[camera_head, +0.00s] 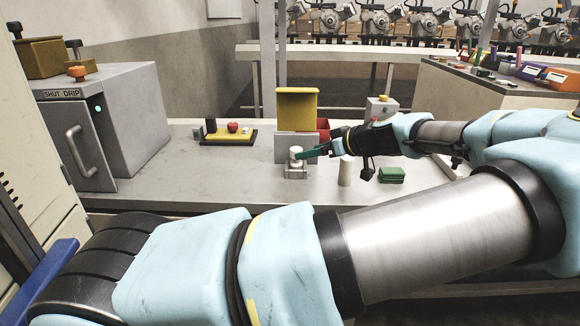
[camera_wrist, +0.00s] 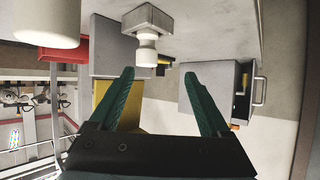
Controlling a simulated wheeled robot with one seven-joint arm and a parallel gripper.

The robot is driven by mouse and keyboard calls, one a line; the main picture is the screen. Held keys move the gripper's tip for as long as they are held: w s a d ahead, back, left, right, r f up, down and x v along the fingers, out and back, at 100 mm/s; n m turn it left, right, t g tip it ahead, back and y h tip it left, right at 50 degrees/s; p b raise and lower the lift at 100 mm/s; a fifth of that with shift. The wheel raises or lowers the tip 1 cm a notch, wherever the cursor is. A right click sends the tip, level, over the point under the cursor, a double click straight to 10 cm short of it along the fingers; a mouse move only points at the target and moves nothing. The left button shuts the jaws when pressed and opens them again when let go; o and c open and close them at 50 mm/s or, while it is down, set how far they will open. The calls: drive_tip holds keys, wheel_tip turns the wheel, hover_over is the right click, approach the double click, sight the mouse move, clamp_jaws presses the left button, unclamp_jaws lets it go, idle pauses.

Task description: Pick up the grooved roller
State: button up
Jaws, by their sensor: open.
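The grooved roller (camera_wrist: 147,50) is small and white with a narrower groove around it. It stands in a grey block holder (camera_wrist: 147,18) on the counter. In the wrist view, which looks upside down, it lies just beyond the fingertips, a little left of centre between them. In the head view the roller (camera_head: 295,164) sits in its holder (camera_head: 297,174). My gripper (camera_wrist: 160,73) has green fingers, spread open with nothing between them. In the head view my gripper (camera_head: 303,154) comes from the right at the roller's upper part; I cannot tell whether it touches.
A plain white cylinder (camera_head: 345,171) stands right of the roller, under my arm. Green blocks (camera_head: 391,174) lie farther right. A yellow box (camera_head: 297,108) stands on a grey block behind the roller. The front left counter is clear.

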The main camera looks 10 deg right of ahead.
sight(301, 151)
drive_tip(key=shift+t, duration=0.5)
drive_tip(key=w, duration=0.1)
drive_tip(key=w+f, duration=0.1)
drive_tip(key=w, duration=0.1)
drive_tip(key=w+a+p, duration=0.1)
drive_tip(key=shift+w+f, duration=0.35)
drive_tip(key=p+x, duration=0.1)
drive_tip(key=x, duration=0.3)
drive_tip(key=shift+w+f, duration=0.1)
drive_tip(key=shift+f, duration=0.15)
clamp_jaws()
